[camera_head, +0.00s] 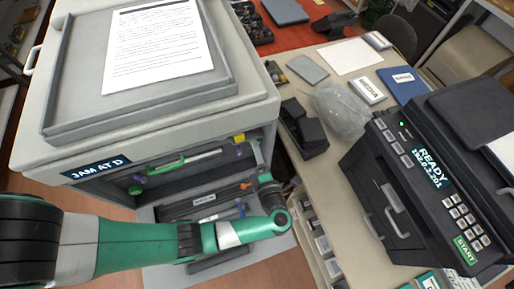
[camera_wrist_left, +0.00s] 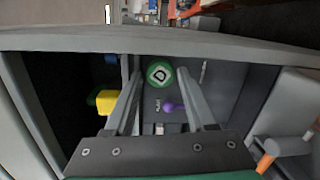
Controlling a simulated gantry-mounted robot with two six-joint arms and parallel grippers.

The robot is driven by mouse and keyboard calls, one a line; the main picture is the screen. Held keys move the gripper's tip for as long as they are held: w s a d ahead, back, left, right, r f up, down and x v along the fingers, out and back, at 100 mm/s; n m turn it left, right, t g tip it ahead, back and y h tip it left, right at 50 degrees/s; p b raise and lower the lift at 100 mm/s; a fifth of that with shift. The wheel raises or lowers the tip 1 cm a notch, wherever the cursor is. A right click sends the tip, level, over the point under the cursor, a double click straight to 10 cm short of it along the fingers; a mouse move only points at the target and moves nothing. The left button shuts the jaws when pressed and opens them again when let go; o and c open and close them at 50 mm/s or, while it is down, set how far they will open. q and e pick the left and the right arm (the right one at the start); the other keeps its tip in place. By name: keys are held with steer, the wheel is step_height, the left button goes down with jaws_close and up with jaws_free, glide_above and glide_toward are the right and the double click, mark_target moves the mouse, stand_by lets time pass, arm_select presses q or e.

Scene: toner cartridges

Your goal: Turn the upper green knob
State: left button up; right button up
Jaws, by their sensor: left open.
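In the left wrist view a round green knob (camera_wrist_left: 159,74) marked with a white D faces the camera inside the open printer (camera_head: 265,98). My left gripper (camera_wrist_left: 160,68) is open, with one finger on each side of the knob in the picture; I cannot tell whether either finger touches it. A purple knob (camera_wrist_left: 172,105) shows between the fingers, nearer the palm. In the head view my left gripper (camera_head: 254,155) is at the right end of the printer's opening. A green handle (camera_head: 165,165) and a round green knob (camera_head: 136,190) show further left.
The printer's display (camera_head: 97,167) reads "JAM AT D". A yellow part (camera_wrist_left: 106,102) lies just left of my left finger, and an orange-tipped part (camera_wrist_left: 265,162) is at lower right. A black machine (camera_head: 425,180) stands on the table at right.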

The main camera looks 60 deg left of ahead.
arm_select(q)
steer(key=b+v, duration=0.1)
steer(key=v, duration=1)
steer(key=shift+d, duration=0.3)
steer(key=shift+s, duration=0.1)
